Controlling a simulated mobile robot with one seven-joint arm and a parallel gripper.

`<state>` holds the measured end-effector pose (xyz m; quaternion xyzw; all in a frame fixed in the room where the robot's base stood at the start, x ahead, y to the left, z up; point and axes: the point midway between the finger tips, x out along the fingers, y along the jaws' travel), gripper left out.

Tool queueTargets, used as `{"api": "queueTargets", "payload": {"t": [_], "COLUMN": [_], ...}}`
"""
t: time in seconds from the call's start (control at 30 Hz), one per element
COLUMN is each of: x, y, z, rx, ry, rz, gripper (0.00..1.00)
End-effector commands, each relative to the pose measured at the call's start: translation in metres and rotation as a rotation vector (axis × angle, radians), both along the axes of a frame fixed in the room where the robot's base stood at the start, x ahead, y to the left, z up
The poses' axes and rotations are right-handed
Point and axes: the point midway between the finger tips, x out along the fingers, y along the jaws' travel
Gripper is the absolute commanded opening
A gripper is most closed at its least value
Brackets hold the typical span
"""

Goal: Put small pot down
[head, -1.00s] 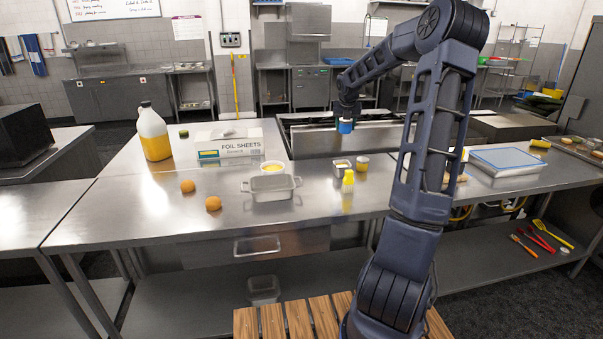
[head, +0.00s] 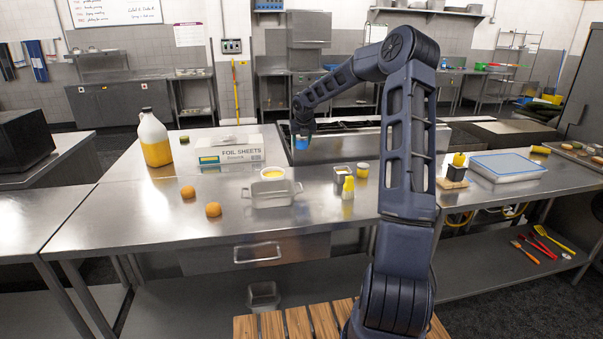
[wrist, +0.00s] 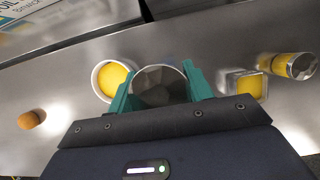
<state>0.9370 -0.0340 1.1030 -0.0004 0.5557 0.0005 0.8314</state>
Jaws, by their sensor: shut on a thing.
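The small pot (wrist: 160,88) is a grey metallic round vessel, seen from above in the wrist view. It sits between the two teal fingers of my gripper (wrist: 160,94), which is shut on it. In the head view my gripper (head: 302,141) is above the counter, right of the foil box. There the pot is too small to make out from the blue fingertips. In the wrist view a white bowl with yellow contents (wrist: 112,78) shows just left of the pot. The pot's underside is hidden.
On the steel counter (head: 130,212) stand a metal pan (head: 271,194), a foil sheets box (head: 228,150), a jug (head: 154,140) and two orange round items (head: 213,210). The counter's front left is clear.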

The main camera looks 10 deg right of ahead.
Motion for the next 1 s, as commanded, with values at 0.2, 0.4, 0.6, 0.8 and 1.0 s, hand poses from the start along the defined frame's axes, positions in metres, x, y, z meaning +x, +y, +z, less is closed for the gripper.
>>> {"api": "queueTargets", "payload": {"t": [0.2, 0.4, 0.6, 0.8, 1.0], "x": [-0.001, 0.000, 0.000, 0.000, 0.000], "y": [0.001, 0.001, 0.001, 0.000, 0.001], "z": [-0.049, -0.087, -0.103, -0.118, -0.144], "rx": [0.001, 0.001, 0.001, 0.000, 0.001], "ry": [0.002, 0.001, -0.001, 0.001, 0.001], "rz": [0.001, 0.001, 0.000, -0.001, 0.000], "gripper": [0.24, 0.24, 0.24, 0.24, 0.24]}}
